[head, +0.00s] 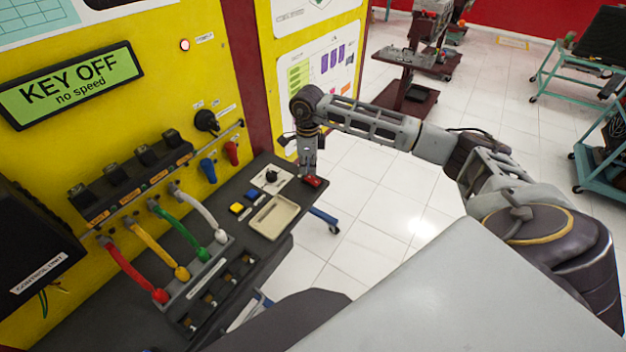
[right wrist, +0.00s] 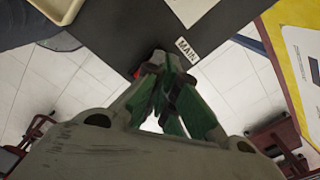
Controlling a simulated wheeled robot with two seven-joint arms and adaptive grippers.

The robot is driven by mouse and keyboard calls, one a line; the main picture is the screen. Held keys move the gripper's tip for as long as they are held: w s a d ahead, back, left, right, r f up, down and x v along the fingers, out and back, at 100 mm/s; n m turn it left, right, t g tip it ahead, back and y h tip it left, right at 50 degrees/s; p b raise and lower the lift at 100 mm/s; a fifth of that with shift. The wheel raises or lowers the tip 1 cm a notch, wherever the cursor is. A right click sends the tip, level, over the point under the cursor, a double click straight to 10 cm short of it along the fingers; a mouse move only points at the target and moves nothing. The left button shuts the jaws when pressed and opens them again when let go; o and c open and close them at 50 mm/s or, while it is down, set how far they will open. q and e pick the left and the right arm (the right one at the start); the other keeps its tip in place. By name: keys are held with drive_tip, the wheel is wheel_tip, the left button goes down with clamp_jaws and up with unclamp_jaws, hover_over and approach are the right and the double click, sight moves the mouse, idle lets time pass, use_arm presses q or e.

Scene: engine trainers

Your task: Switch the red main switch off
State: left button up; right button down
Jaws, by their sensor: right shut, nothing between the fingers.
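The red main switch (head: 313,182) is at the right end of the dark console shelf in the head view. In the right wrist view only a sliver of red (right wrist: 137,73) shows beside my fingers, next to the label reading MAIN (right wrist: 187,50). My right gripper (head: 308,174) points down at the switch, with its fingers shut and empty; it also shows in the right wrist view (right wrist: 165,75). The fingertips are at or just above the switch; I cannot tell whether they touch. The switch's position is mostly hidden. My left gripper is not in view.
The shelf (head: 262,222) also bears a beige tray (head: 272,217), a blue button (head: 251,196), a yellow button (head: 236,208) and a black knob (head: 271,176). Colored cables run to the yellow panel, whose display (head: 71,87) reads KEY OFF. Open tiled floor lies right of the shelf.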

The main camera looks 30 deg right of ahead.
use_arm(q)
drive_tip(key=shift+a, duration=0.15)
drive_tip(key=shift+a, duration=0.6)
use_arm(e)
drive_tip(key=shift+f, duration=0.15)
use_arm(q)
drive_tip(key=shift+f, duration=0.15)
use_arm(e)
drive_tip(key=shift+f, duration=0.1)
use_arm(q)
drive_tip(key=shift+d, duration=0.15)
use_arm(e)
drive_tip(key=shift+f+b, duration=0.2)
drive_tip(key=shift+b, duration=0.1)
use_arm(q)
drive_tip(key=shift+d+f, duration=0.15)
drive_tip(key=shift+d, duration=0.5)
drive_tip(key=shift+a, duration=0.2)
use_arm(e)
drive_tip(key=shift+f, duration=0.1)
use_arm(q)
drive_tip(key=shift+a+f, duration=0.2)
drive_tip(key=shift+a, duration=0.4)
use_arm(e)
drive_tip(key=shift+f, duration=0.2)
